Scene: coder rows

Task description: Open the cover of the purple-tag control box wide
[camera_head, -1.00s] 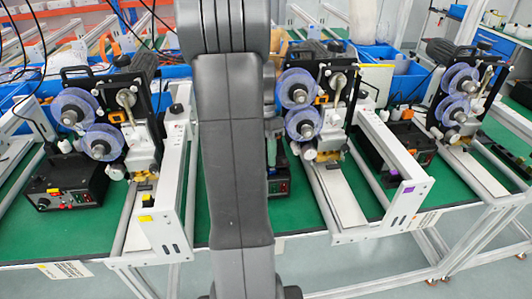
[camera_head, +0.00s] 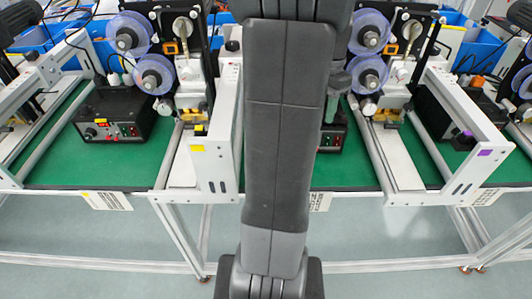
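A purple tag (camera_head: 485,152) is on the end of the white frame at the right. Behind that frame is a dark control box (camera_head: 436,117), partly hidden by the frame's rails. A small purple patch (camera_head: 467,134) shows beside the box's front; I cannot tell whether it is the box's own tag. The cover's state cannot be made out. My gripper is not in view; my arm's dark links fill the middle of the picture.
A black control box (camera_head: 115,115) stands at left, near a frame with a yellow tag (camera_head: 197,148). Another control box (camera_head: 331,136) is mostly hidden behind my arm. Green bench tops (camera_head: 60,165) carry white rails and machines with clear purple reels (camera_head: 369,28). Grey floor is open in front.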

